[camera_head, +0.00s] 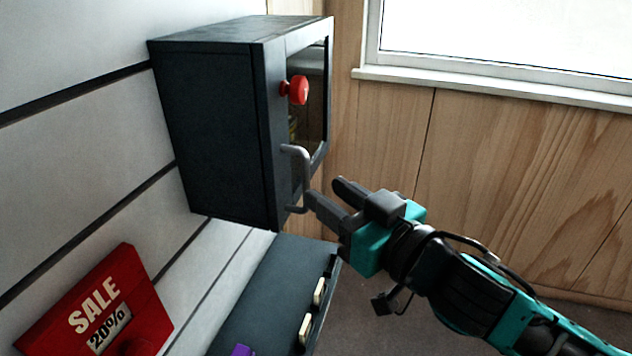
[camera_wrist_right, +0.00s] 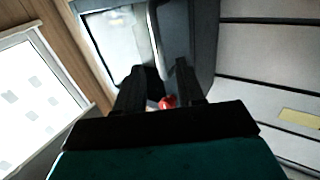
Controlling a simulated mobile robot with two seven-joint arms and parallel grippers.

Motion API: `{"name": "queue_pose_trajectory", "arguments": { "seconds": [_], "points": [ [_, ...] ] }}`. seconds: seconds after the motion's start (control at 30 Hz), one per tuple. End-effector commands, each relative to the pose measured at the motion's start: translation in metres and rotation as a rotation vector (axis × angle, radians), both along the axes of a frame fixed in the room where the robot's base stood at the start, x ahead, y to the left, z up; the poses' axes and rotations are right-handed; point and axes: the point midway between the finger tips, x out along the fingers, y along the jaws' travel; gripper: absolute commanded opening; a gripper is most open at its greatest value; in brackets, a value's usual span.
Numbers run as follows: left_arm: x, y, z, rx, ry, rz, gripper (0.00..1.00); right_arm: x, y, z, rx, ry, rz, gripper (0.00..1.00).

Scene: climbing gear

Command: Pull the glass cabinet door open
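The dark cabinet (camera_head: 215,130) is mounted on the slatted wall, and its framed glass door (camera_head: 318,75) looks closed. A grey bar handle (camera_head: 303,165) and a round red knob (camera_head: 296,90) stick out from the door's near edge. My right gripper (camera_head: 321,189) is open just below and to the right of the handle, with one fingertip close to the handle's lower end. Whether they touch I cannot tell. In the right wrist view the two fingers (camera_wrist_right: 158,75) are apart, and the red knob (camera_wrist_right: 167,102) shows between them. My left gripper is out of view.
A dark unit (camera_head: 268,290) with pale handles or tags stands below the cabinet. A wood-panelled wall (camera_head: 500,170) with a window (camera_head: 510,40) is behind.

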Motion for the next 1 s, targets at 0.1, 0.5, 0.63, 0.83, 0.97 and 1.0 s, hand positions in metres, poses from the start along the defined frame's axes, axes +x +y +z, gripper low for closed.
{"name": "queue_pose_trajectory", "arguments": {
  "seconds": [0.1, 0.5, 0.63, 0.83, 0.97, 1.0],
  "points": [
    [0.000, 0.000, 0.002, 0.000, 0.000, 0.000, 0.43, 0.016, 0.013, 0.001, 0.000, -0.003, 0.000, 0.38],
    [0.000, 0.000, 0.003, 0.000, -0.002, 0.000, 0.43, 0.032, 0.026, 0.000, 0.000, 0.000, 0.000, 0.38],
    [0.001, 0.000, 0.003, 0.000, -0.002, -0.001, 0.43, 0.032, 0.026, 0.000, 0.000, 0.000, 0.000, 0.38],
    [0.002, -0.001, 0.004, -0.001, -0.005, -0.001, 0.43, 0.032, 0.025, 0.000, 0.000, 0.000, 0.000, 0.20],
    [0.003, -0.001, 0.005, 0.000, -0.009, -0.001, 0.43, 0.032, 0.025, 0.000, 0.000, 0.000, 0.000, 0.07],
    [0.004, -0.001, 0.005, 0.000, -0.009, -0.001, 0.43, 0.032, 0.025, 0.000, 0.000, 0.000, 0.000, 0.04]
  ]
}}
